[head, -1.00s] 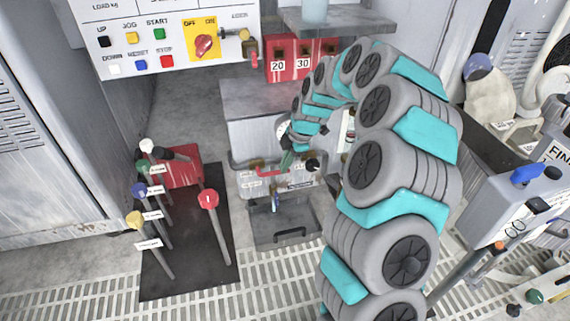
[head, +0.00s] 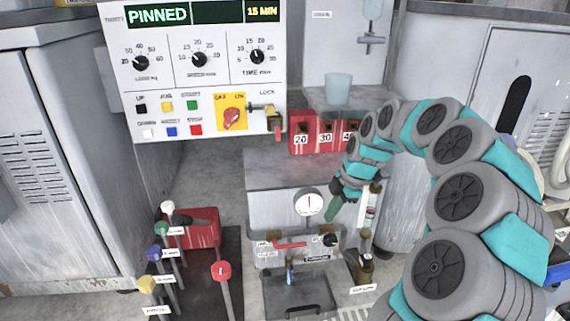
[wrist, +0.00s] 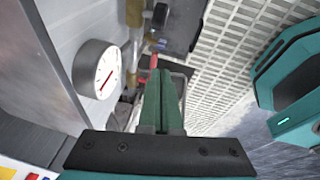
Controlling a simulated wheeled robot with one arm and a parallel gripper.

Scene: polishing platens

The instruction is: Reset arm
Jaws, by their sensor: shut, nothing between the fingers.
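My gripper (head: 334,210) hangs in front of the grey bench, just right of the round white gauge (head: 308,203). Its green fingers are together with nothing between them. In the wrist view the closed fingers (wrist: 162,100) point away from the camera, with the gauge (wrist: 98,70) to their left, apart from them. My arm, grey joints with teal links, arches up from the lower right and bends down to the gripper.
A control panel (head: 196,60) reading PINNED stands at upper left. Red numbered blocks (head: 325,138) sit below a shelf with a cup (head: 338,88). Coloured levers stand at lower left, including a red-knobbed one (head: 221,270). A small bottle (head: 372,210) is right of my gripper.

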